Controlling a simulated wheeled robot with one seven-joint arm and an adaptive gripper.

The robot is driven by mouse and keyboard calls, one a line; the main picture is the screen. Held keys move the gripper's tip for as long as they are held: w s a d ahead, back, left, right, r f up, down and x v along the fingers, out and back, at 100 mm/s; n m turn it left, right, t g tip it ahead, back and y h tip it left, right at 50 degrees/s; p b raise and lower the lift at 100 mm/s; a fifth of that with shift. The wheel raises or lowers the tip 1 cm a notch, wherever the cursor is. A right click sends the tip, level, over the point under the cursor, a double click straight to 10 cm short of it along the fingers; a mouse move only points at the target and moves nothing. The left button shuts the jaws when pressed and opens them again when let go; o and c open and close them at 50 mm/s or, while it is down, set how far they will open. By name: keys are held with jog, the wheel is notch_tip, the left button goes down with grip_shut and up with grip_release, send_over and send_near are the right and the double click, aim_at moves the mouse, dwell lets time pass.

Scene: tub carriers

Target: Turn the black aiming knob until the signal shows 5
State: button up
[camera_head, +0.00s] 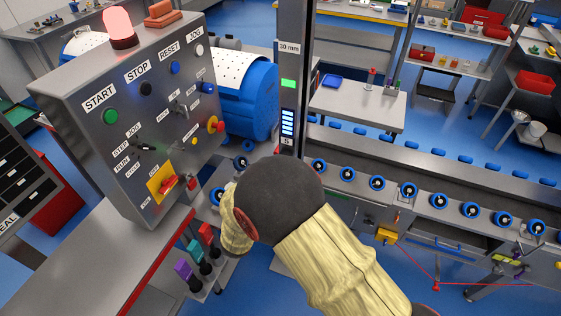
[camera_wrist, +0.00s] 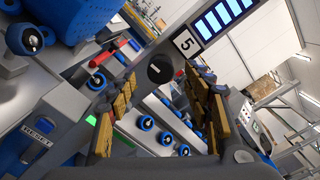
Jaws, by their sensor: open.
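The black aiming knob (camera_wrist: 160,68) shows in the wrist view on the face of a grey post, below and left of the signal display. The signal (camera_wrist: 185,44) reads 5 in the wrist view, beside a row of lit blue bars (camera_wrist: 222,18). The blue bars also show on the post in the head view (camera_head: 288,122). My gripper (camera_wrist: 160,78) is open, its yellow-padded fingers on either side of the knob, with gaps visible between pads and knob. In the head view my arm hides the knob and fingers.
A grey control panel (camera_head: 130,95) with buttons, switches and a lit red lamp (camera_head: 122,27) stands left of my arm. The post (camera_head: 292,60) carries a 30 mm label and a green light. A roller conveyor (camera_head: 440,200) runs right, behind my arm.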

jog(key=v, duration=0.6)
jog(key=shift+s, duration=0.2)
